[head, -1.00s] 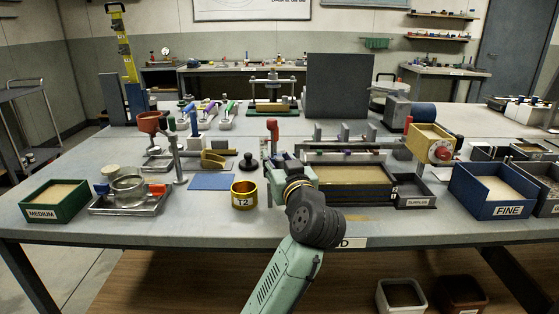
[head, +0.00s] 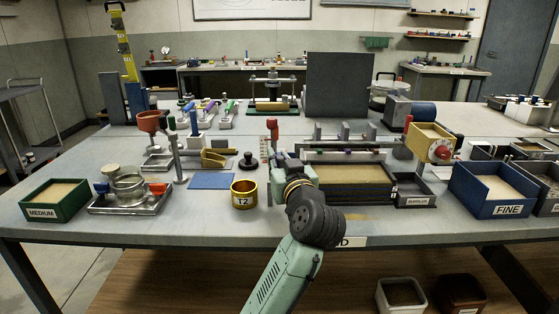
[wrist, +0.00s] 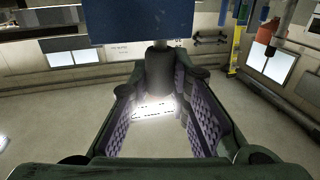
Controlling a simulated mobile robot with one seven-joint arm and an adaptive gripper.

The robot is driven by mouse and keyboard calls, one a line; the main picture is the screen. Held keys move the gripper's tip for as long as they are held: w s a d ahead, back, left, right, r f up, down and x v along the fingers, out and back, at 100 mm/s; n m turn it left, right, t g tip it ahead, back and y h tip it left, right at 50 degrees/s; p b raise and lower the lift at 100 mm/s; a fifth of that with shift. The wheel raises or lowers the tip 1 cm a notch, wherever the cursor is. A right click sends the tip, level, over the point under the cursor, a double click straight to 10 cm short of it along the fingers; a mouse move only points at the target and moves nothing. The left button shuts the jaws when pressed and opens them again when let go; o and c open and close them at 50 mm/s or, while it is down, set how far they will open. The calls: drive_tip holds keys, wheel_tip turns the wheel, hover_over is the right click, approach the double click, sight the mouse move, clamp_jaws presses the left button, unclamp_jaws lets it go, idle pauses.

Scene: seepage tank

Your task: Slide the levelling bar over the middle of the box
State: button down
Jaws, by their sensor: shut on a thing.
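The box (head: 350,187) is a dark, open tray filled with tan material, just right of my arm in the head view. A grey bar (head: 345,145) with several small uprights spans behind and above it; whether this is the levelling bar is unclear. In the wrist view my gripper (wrist: 158,72) has its padded fingers closed around a dark, round knob (wrist: 160,68), with a wide blue-grey plate (wrist: 140,20) just beyond. I cannot tell whether knob and plate are joined. In the head view my fingertips are hidden behind my wrist, near the box's left end.
A brass T2 cup (head: 243,194) stands close left of my wrist. A red-topped post (head: 272,130) with a scale stands behind it. A small grey tray (head: 414,192) and the blue FINE bin (head: 495,190) stand right of the box.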

drive_tip(key=d, duration=2)
drive_tip(key=shift+d, duration=0.25)
drive_tip(key=c, duration=1.5)
unclamp_jaws()
drive_tip(key=v, duration=1.2)
